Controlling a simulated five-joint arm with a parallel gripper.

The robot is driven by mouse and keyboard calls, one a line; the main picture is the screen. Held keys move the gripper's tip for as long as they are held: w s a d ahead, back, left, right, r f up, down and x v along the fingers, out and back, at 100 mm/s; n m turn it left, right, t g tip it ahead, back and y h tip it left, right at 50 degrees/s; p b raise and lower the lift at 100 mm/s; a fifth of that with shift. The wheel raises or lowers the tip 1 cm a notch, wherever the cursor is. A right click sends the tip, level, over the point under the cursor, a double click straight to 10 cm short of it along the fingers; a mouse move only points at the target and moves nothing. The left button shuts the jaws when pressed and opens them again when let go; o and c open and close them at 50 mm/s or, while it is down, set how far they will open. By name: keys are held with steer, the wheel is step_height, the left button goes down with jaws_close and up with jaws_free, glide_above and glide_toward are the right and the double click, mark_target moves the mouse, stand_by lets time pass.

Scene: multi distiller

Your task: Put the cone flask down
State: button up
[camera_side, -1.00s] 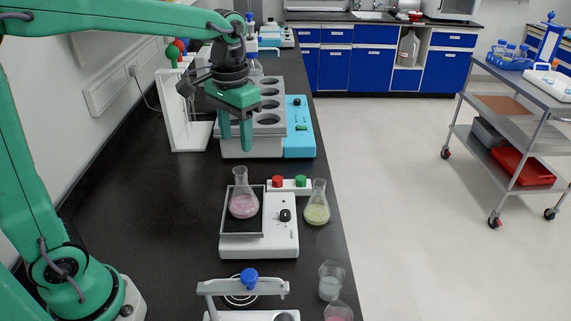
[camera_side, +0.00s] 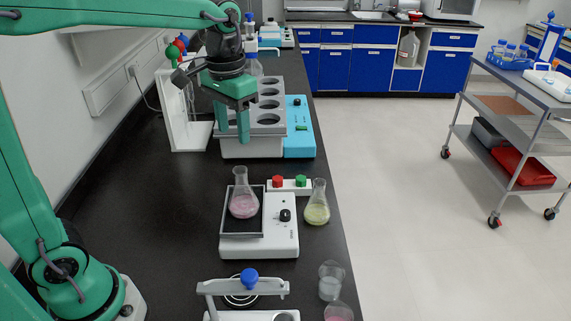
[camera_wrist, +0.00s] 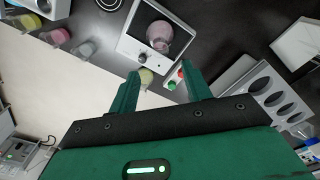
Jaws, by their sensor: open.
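A cone flask with pink liquid (camera_side: 243,200) stands upright on the dark plate of a white device (camera_side: 269,241). The same pink flask shows in the wrist view (camera_wrist: 159,35), on the device's plate. A second cone flask with yellow-green liquid (camera_side: 317,208) stands on the bench just right of the device. My gripper (camera_side: 233,130) is up in front of the grey rack, behind and above the pink flask and apart from it. Its two green fingers are spread with nothing between them, as the wrist view (camera_wrist: 163,95) also shows.
A grey rack with round holes (camera_side: 268,130) and a blue device (camera_side: 298,140) stand behind. A beaker (camera_side: 330,284) stands near the bench's right edge. A clamp-like apparatus (camera_side: 245,287) is at the front. The bench left of the device is clear.

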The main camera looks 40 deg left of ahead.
steer(key=s+a+f+t, duration=0.2)
steer(key=s+t, duration=0.3)
steer(key=s, duration=0.8)
steer(key=shift+s+f, duration=0.35)
steer(key=shift+s, duration=0.05)
